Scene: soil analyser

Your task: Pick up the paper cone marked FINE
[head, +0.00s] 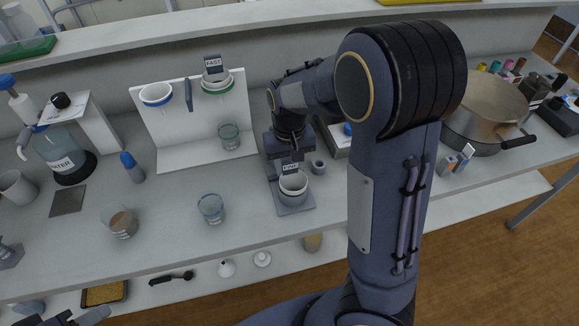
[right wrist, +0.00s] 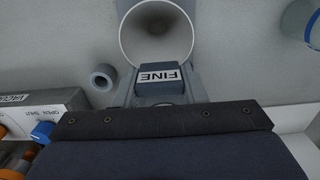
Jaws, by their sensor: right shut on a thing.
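The paper cone marked FINE (head: 293,182) is white and sits upright in a grey holder (head: 290,205) on the bench. Its dark tab with the FINE label (right wrist: 165,76) shows in the right wrist view, with the round open mouth of the cone (right wrist: 160,27) beyond it. My right gripper (head: 289,160) is directly above the tab, pointing down, and is shut on the tab. The fingertips are mostly hidden by the gripper body. Part of my left gripper (head: 88,316) shows at the bottom left edge, far from the cone; its jaws are not clear.
A small grey cylinder (head: 318,164) stands close right of the holder. A glass beaker (head: 211,208) stands to its left. Behind is a white rack (head: 190,110) with a cone marked FAST (head: 213,72). A large round pan (head: 485,110) stands at the right.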

